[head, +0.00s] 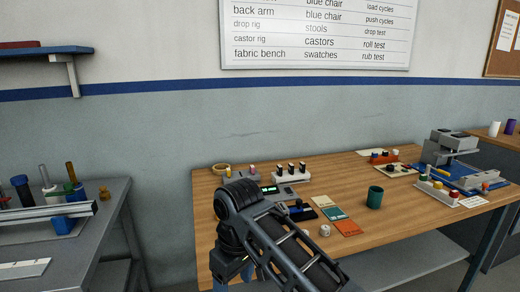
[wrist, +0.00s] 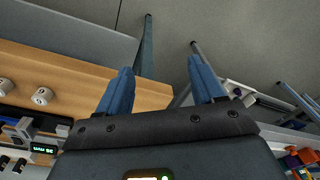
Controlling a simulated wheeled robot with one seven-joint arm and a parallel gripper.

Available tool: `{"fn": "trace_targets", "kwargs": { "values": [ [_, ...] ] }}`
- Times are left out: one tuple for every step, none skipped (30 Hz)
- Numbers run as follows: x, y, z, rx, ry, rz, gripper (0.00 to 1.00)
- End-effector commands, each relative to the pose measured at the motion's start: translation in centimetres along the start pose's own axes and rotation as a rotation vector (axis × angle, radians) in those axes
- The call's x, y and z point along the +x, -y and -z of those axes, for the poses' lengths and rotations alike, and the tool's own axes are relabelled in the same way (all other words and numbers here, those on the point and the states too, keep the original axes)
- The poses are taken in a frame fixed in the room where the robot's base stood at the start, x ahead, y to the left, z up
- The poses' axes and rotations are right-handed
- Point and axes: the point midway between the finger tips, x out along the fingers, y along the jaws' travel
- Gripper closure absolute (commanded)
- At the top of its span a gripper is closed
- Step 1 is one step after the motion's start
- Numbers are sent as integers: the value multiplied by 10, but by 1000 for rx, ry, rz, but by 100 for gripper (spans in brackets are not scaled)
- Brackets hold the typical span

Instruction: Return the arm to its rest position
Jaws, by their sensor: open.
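My arm (head: 290,250) reaches up across the front of the wooden table in the head view. Its wrist end hangs in front of the table's left part. In the wrist view my gripper (wrist: 163,85) has two blue fingers standing apart with nothing between them. It is open and empty. The fingers point past the table edge (wrist: 150,92) towards the grey floor. In the head view the fingertips are mostly hidden low by the arm and the frame's bottom edge.
The wooden table (head: 400,218) holds a green cup (head: 375,197), colour swatches (head: 335,213), a switch block (head: 291,174) and a grey-blue machine (head: 455,160). A grey bench (head: 115,200) with tools stands at the left. A gap lies between bench and table.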

Motion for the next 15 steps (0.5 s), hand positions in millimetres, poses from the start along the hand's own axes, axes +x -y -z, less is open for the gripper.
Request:
{"fn": "trace_targets", "kwargs": {
  "values": [
    [7, 5, -2, 3, -14, 10, 33],
    [11, 7, -2, 5, -25, 14, 33],
    [16, 11, -3, 9, -39, 22, 33],
    [21, 14, -3, 12, -51, 28, 33],
    [25, 17, -4, 15, -64, 34, 33],
    [31, 21, -5, 20, -82, 43, 33],
    [36, 25, -6, 24, -96, 50, 33],
    [40, 28, -7, 29, -112, 57, 33],
    [47, 33, -8, 37, -133, 66, 33],
    [53, 37, -10, 44, -152, 74, 33],
    [58, 42, -11, 51, -171, 82, 33],
    [67, 49, -14, 64, -199, 95, 33],
    [73, 54, -17, 75, -222, 105, 33],
    [80, 60, -20, 88, -247, 115, 33],
    [88, 68, -24, 107, -284, 127, 33]
  ]
}}
